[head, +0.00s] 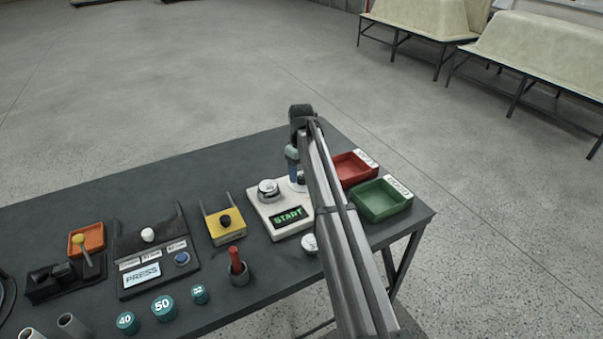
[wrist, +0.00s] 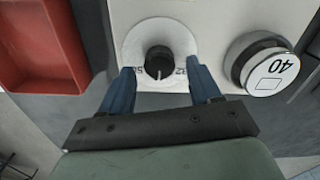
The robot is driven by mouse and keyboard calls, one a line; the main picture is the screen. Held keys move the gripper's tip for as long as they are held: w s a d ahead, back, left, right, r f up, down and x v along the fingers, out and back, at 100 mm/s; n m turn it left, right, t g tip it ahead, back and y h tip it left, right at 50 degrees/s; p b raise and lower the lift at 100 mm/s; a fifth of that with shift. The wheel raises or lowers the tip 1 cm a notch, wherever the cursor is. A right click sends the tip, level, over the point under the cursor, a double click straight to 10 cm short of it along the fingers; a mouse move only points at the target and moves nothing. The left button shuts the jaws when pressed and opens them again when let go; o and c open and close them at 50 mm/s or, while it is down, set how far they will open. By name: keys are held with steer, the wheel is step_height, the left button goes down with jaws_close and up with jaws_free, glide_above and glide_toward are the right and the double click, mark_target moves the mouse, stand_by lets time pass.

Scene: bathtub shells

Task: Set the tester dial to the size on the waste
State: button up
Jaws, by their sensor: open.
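The tester (head: 267,219) is a white box with a dark screen reading START. A round waste (head: 268,187) sits on it; in the wrist view the waste (wrist: 265,67) shows the number 40, upside down. The dial (wrist: 158,62) is a black knob on a white disc, with 50 at its lower left and 32 at its lower right. Its white mark points down in the picture, between those two; any number there is not legible. My gripper (wrist: 159,66) is open, its blue fingers either side of the knob, apparently not touching it. In the head view my gripper (head: 294,174) partly hides the dial.
A red tray (head: 352,169) and a green tray (head: 381,201) stand right of the tester. A white round piece (head: 309,243) lies in front, partly behind my arm. Left are a yellow bracket (head: 223,224), a red-handled tool (head: 237,263), a PRESS panel (head: 142,273) and teal numbered caps (head: 163,308).

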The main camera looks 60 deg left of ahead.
mark_target(302, 176)
step_height(302, 176, up, 13)
stand_by(0.4)
stand_by(0.5)
